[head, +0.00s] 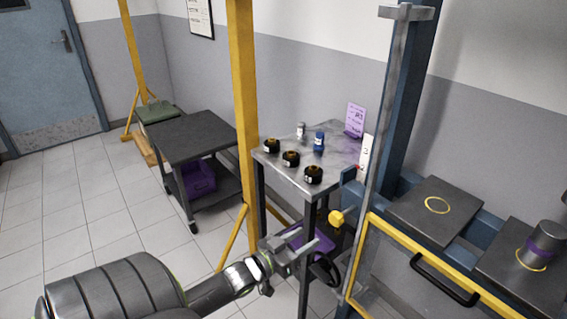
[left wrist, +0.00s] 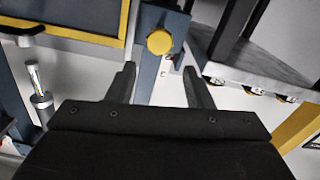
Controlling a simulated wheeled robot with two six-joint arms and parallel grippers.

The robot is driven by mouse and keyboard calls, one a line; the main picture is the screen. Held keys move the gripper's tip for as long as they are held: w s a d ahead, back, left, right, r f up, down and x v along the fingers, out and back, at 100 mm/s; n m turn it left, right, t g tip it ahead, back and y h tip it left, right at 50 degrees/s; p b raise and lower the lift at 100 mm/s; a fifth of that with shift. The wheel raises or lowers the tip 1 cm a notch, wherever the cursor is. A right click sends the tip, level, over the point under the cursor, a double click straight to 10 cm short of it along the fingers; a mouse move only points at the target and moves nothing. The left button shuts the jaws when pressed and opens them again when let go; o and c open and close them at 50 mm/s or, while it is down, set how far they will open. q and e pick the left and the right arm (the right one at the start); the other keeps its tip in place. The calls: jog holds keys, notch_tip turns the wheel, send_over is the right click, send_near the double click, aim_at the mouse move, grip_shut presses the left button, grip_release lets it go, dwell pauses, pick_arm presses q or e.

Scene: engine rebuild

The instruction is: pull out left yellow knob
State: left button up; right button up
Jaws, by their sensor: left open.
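One yellow knob (head: 336,217) shows at the left side of the blue press frame (head: 385,130), left of the yellow-edged guard. In the left wrist view the round yellow knob (left wrist: 159,41) sits on a blue upright, beyond the fingertips and between their lines. My left gripper (head: 308,245) is below and left of the knob in the head view, apart from it. In the left wrist view my left gripper (left wrist: 162,78) has its two fingers apart with nothing between them. My right gripper is in neither view.
A yellow-framed guard with a black handle (head: 443,280) stands right of the knob. A small metal-topped table (head: 330,150) with black round parts and bottles stands behind it. A dark cart (head: 190,137) and yellow post (head: 243,100) stand left. Tiled floor at left is clear.

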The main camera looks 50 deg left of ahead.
pick_arm(q)
jog(key=s+p, duration=0.1)
jog(key=s, duration=0.5)
jog(key=shift+a, duration=0.25)
jog(key=s+a+f+g+y, duration=0.1)
jog(key=s+f+g, duration=0.25)
jog(key=f, duration=0.65)
jog(key=s+a+f+n+g+y, duration=0.15)
jog(key=s+f, duration=0.25)
jog(key=f, duration=0.6)
jog(key=s+f+m+g+y, duration=0.1)
jog(key=s+f+g, duration=0.3)
jog(key=f, duration=0.6)
jog(key=s+d+f+g, duration=0.4)
jog(key=s+d+f, duration=0.2)
jog(key=s, duration=0.4)
jog(key=s+d+f+g+h, duration=0.1)
jog(key=s+d+f+g, duration=0.2)
jog(key=s+f, duration=0.6)
jog(key=s+d+m, duration=0.1)
jog(key=s+d, duration=0.1)
jog(key=shift+d+f+g, duration=0.25)
jog(key=shift+d+g, duration=0.1)
jog(key=shift+g, duration=0.05)
